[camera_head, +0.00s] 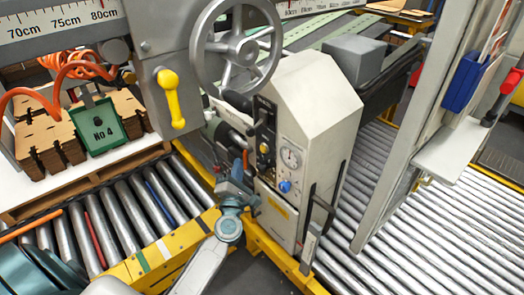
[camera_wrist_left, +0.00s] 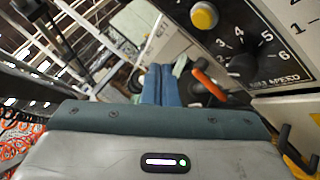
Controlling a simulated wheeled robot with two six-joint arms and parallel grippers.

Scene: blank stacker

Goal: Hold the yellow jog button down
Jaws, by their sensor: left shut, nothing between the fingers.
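The yellow jog button (camera_head: 264,148) is a round knob on the dark control panel of the cream machine housing. It shows large in the left wrist view (camera_wrist_left: 204,15), at the upper right, above a numbered speed dial. My left gripper (camera_head: 246,163) reaches up in front of the housing, just left of and below the button. Its blue fingers (camera_wrist_left: 160,84) are shut with nothing between them and look apart from the button in the left wrist view. How deep the gap is I cannot tell. My right gripper is not in view.
A round gauge (camera_head: 291,157) and a blue knob (camera_head: 285,186) sit beside and below the button. An orange-red lever (camera_wrist_left: 209,84) stands close right of the fingers. A handwheel (camera_head: 237,45) is above. Roller conveyors (camera_head: 420,220) and a yellow rail (camera_head: 150,262) surround the housing.

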